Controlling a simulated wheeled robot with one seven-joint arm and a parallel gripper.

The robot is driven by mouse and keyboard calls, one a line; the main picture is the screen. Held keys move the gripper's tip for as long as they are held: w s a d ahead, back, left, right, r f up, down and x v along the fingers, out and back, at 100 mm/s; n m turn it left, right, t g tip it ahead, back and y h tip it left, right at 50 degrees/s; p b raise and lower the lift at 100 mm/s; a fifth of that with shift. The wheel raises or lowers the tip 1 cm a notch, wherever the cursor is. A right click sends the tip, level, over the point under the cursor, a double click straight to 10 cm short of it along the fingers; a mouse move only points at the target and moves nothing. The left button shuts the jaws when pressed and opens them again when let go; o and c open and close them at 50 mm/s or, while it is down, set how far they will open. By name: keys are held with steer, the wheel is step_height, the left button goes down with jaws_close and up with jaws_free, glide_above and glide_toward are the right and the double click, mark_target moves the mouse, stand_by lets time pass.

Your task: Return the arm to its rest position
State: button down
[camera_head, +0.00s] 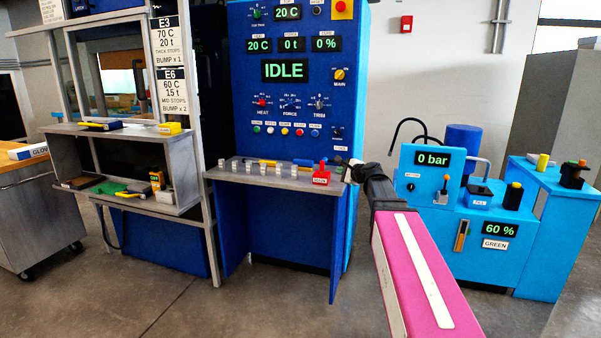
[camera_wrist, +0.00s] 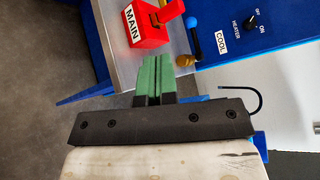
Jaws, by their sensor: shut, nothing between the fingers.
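My arm reaches forward from the lower right of the head view, with a pink link and a black wrist. My gripper (camera_wrist: 155,75) shows green fingers in the wrist view, pressed together with nothing between them. In the head view the gripper end (camera_head: 352,174) is small and partly hidden by the wrist. It is just right of the red MAIN switch box (camera_head: 321,177) at the shelf's right end. The same MAIN box (camera_wrist: 146,24) is beyond the fingertips in the wrist view. I cannot tell the exact gap between them.
The grey shelf (camera_head: 248,175) juts from the blue control panel (camera_head: 265,110), which reads IDLE. A blue pump unit (camera_head: 433,170) reading 0 bar stands to the right. A grey open cabinet (camera_head: 120,196) and a cart (camera_head: 40,215) stand left. Open floor lies in front.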

steer(key=s+a+f+n+g+h, duration=0.15)
steer(key=s+f+n+g, duration=0.4)
steer(key=s+f, duration=0.7)
steer(key=s+f+n+g+h, duration=0.35)
steer(key=s+f+n, duration=0.45)
steer(key=f, duration=0.7)
steer(key=s+d+f+n+g+h, duration=0.1)
steer(key=s+d+f+n+g, duration=0.1)
steer(key=s, duration=0.4)
steer(key=s+d+f+n+g+h, duration=0.1)
steer(key=s+d+f+h, duration=0.1)
steer(key=s, duration=0.3)
steer(key=shift+s+f+n+g, duration=0.35)
steer(key=shift+f+g, duration=0.05)
steer(key=shift+f, duration=0.45)
